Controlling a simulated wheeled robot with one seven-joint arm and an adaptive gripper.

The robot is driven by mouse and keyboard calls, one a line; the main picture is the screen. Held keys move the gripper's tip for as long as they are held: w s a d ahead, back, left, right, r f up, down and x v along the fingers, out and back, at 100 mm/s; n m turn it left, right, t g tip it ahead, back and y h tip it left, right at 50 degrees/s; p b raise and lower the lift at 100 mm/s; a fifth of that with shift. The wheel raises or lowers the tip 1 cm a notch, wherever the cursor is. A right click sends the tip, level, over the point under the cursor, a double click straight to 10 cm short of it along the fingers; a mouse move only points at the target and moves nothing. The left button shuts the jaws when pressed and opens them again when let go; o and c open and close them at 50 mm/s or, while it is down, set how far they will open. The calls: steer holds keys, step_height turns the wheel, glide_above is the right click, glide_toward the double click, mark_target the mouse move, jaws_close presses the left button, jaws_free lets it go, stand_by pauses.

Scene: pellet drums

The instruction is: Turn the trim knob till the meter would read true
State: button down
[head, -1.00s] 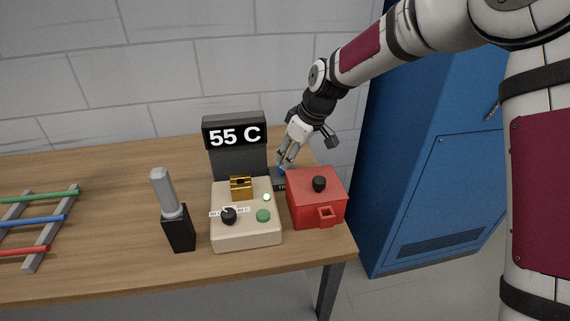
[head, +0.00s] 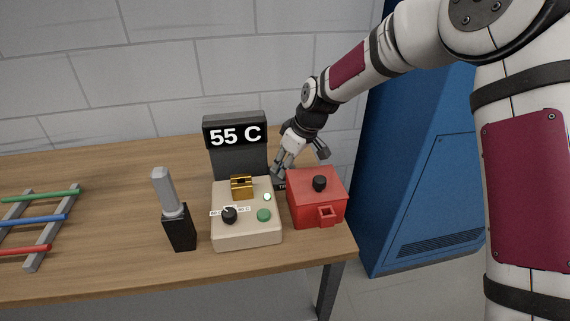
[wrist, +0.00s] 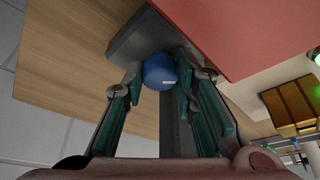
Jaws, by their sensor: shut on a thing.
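The trim knob (wrist: 160,72) is blue and round with a small white mark, seen in the wrist view on a dark grey block (wrist: 140,35). My gripper (wrist: 160,80) is shut on the knob, one finger on each side. In the head view my gripper (head: 280,170) reaches down behind the red box and hides the knob. The meter display (head: 235,135) reads 55 C and stands behind a beige unit (head: 245,230) with a black knob (head: 229,215), a green button (head: 264,215), a small pale light (head: 267,197) and a brass block (head: 241,186).
A red box (head: 325,211) with a black knob stands close to the right of the beige unit. A black holder with a grey-handled tool (head: 178,228) stands to the left. A rack of coloured rods (head: 36,225) lies far left. A blue cabinet (head: 425,190) stands right of the table.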

steer(key=m, duration=0.2)
steer(key=m+t+h, duration=0.1)
steer(key=m, duration=0.2)
steer(key=shift+s+a, duration=0.15)
steer(key=shift+m+t+h+p, duration=0.5)
steer(key=shift+m+t+h, duration=0.15)
steer(key=shift+m, duration=1.15)
steer(key=c, duration=1.6)
jaws_free()
steer(key=shift+r, duration=0.1)
steer(key=v, duration=1.1)
steer(key=shift+s+r, duration=0.1)
steer(key=shift+r, duration=0.3)
